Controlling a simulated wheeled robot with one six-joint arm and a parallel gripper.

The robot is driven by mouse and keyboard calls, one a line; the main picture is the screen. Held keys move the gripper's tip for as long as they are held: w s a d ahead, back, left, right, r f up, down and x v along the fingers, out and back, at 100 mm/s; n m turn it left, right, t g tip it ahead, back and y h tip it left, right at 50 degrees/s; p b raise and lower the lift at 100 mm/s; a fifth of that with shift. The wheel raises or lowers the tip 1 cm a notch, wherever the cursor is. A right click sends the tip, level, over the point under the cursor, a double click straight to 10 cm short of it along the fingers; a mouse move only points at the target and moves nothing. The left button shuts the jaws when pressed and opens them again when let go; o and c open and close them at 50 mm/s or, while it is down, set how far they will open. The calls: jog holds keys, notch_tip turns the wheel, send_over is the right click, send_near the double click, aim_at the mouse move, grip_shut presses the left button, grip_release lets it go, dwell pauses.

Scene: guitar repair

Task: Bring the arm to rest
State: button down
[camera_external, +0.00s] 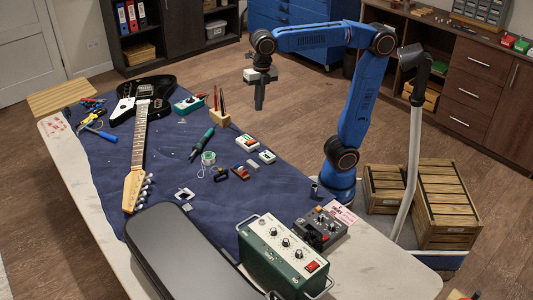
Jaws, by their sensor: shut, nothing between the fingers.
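A workbench with a blue cloth (105,165) bears a black electric guitar (140,105), a screwdriver stand (217,119), a soldering iron (203,141), a green amplifier box (283,255) and a dark case (185,255). Wooden crates (447,200) stand right of my arm.

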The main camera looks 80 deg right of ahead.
jog(key=s+d+f+m+t, duration=0.2)
jog(key=s+d+f+m, duration=0.5)
jog(key=m, duration=0.5)
jog(key=s+d+f+m+t, duration=0.2)
jog(key=s+d+f+m, duration=0.5)
jog(key=s+f+m, duration=0.2)
notch_tip(320, 180, down, 2)
jog(key=m, duration=0.4)
jog(key=shift+d+f+h, duration=0.2)
jog(key=shift+d+h, duration=0.1)
jog(key=shift+d, duration=0.1)
dwell(1.0)
